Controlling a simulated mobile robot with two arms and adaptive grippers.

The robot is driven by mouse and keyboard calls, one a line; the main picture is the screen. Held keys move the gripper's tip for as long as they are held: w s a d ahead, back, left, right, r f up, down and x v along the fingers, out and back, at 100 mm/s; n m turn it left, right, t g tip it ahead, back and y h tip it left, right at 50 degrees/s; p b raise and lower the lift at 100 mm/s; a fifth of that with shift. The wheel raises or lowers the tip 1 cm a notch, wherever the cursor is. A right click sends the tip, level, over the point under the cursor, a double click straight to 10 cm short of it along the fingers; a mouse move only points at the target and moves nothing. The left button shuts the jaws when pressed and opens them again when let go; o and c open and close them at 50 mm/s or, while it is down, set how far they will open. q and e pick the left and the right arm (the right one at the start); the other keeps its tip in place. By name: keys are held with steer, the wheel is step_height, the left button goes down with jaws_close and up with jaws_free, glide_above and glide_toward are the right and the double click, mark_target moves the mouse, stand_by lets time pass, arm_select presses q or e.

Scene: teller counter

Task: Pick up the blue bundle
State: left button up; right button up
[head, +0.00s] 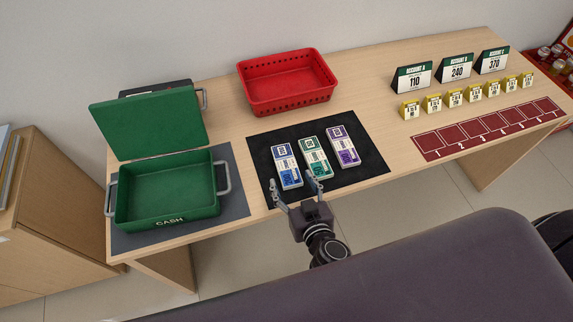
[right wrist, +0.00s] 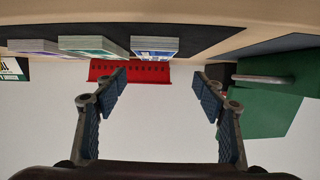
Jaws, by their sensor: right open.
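The blue bundle (head: 287,166) lies on the black mat (head: 362,126), leftmost of three banded bundles. Beside it lie a green bundle (head: 315,157) and a purple bundle (head: 342,146). My right gripper (head: 294,182) is open and empty at the near end of the blue bundle, with one finger toward each side. In the right wrist view, which is upside down, the blue bundle (right wrist: 155,48) shows ahead between the open fingers (right wrist: 160,88), apart from both. My left gripper is not in view.
An open green cash box (head: 165,190) stands at the left on a grey mat. A red basket (head: 287,85) stands behind the black mat. Account signs (head: 456,68), small yellow tags and a red numbered strip (head: 487,131) are at the right.

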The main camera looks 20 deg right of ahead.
mark_target(287, 167)
steer(key=shift+d+f, duration=0.2)
steer(key=shift+f, duration=0.35)
steer(key=shift+w+d+f+g, duration=0.1)
steer(key=shift+w+f+g, duration=0.1)
steer(key=shift+f+g, duration=0.1)
steer(key=x, duration=0.7)
steer(key=shift+w+d+r+b, duration=0.1)
steer(key=shift+d+r+b, duration=0.05)
steer(key=shift+r+b, duration=0.15)
steer(key=shift+c, duration=0.7)
steer(key=c, duration=1.2)
steer(key=shift+o, duration=0.2)
steer(key=shift+r, duration=0.15)
